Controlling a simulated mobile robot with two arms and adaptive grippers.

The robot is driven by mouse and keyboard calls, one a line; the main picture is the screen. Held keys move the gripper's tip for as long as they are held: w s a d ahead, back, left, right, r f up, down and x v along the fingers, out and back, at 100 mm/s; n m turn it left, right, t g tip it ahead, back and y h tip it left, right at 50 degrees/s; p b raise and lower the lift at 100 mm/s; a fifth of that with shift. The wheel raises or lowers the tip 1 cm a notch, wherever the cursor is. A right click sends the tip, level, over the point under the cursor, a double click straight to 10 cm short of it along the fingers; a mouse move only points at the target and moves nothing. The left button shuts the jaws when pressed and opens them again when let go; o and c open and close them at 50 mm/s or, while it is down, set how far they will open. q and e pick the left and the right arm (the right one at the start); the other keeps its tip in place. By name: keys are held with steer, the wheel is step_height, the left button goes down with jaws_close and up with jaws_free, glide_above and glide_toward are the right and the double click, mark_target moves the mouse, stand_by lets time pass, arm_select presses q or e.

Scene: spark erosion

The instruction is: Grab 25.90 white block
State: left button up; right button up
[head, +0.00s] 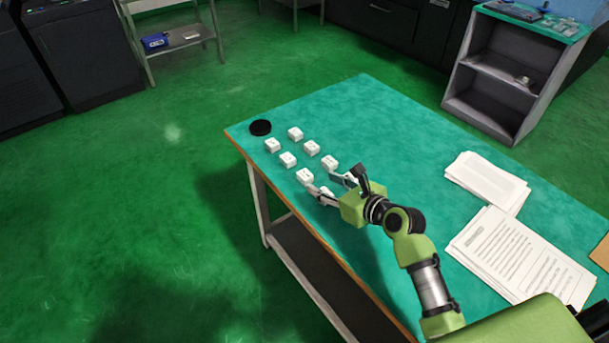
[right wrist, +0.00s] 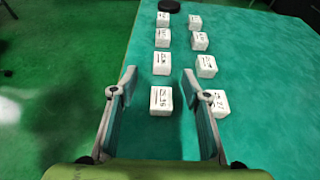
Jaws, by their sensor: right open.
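Several white blocks stand in two columns on the green-topped table. My right gripper (head: 325,184) is over the near end of the columns. In the right wrist view the open gripper (right wrist: 159,86) has one white block (right wrist: 161,100) between its fingers, with gaps on both sides. This block's dark label looks like 25.9-something, but I cannot read the last digit surely. Another block (right wrist: 215,103) is beside the outer side of the right finger, partly hidden by it. Farther blocks (right wrist: 161,63) (right wrist: 206,66) have labels too small to read. My left gripper is not in view.
A black round disc (head: 260,127) lies at the table's far left corner. Paper stacks (head: 487,183) (head: 520,255) lie on the right of the green table (head: 400,130). The table's left edge is close to the blocks. The tabletop between blocks and papers is clear.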

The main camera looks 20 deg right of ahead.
mark_target(305, 174)
steer(key=x, duration=0.5)
steer(key=shift+w+f, duration=0.2)
steer(key=shift+w, duration=0.15)
steer(key=x, duration=0.2)
steer(key=b+x, duration=0.1)
steer(key=x, duration=0.2)
steer(key=shift+d+f, duration=0.15)
steer(key=shift+f, duration=0.2)
steer(key=shift+r, duration=0.1)
jaws_close()
